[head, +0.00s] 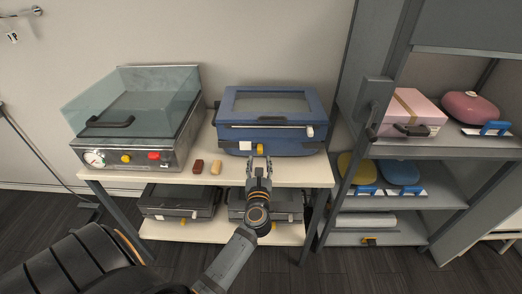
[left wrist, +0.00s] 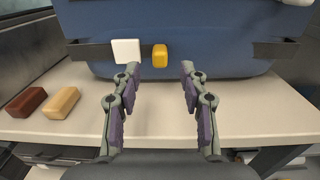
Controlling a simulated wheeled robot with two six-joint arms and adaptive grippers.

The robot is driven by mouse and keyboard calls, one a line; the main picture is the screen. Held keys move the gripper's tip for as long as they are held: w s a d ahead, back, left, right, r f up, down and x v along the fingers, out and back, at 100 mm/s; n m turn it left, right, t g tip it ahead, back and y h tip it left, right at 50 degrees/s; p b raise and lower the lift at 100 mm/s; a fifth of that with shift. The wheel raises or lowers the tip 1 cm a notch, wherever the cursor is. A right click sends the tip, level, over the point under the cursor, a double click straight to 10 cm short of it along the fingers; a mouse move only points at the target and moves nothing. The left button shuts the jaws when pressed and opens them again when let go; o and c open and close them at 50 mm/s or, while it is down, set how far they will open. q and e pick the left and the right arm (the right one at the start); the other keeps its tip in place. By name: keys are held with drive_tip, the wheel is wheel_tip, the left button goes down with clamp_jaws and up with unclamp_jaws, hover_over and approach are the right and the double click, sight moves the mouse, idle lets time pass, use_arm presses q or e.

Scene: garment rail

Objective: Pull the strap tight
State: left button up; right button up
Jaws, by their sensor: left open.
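A blue case (head: 270,118) stands on the table, with a dark strap (left wrist: 92,49) running across its front. A white tag (head: 245,146) and a yellow tab (head: 260,149) sit on the strap. In the left wrist view, the white tag (left wrist: 127,51) is just left of the yellow tab (left wrist: 159,55). My left gripper (head: 258,164) is open in front of the case. In the left wrist view its fingertips (left wrist: 160,75) are spread either side of the yellow tab, with nothing held between them. Whether they touch anything cannot be told. My right gripper is out of view.
A red-brown block (head: 198,167) and a tan block (head: 215,167) lie on the table left of the gripper. A steel machine with a glass lid (head: 140,100) stands at the left. Dark cases (head: 180,200) sit on the lower shelf. A grey rack (head: 345,130) stands at the right.

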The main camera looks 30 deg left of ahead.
sight(260, 151)
use_arm(q)
drive_tip(key=x, duration=0.5)
drive_tip(key=shift+w+a, duration=0.3)
drive_tip(key=shift+w, duration=0.15)
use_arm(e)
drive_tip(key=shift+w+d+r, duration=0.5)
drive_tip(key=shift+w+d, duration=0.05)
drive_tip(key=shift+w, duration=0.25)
use_arm(q)
clamp_jaws()
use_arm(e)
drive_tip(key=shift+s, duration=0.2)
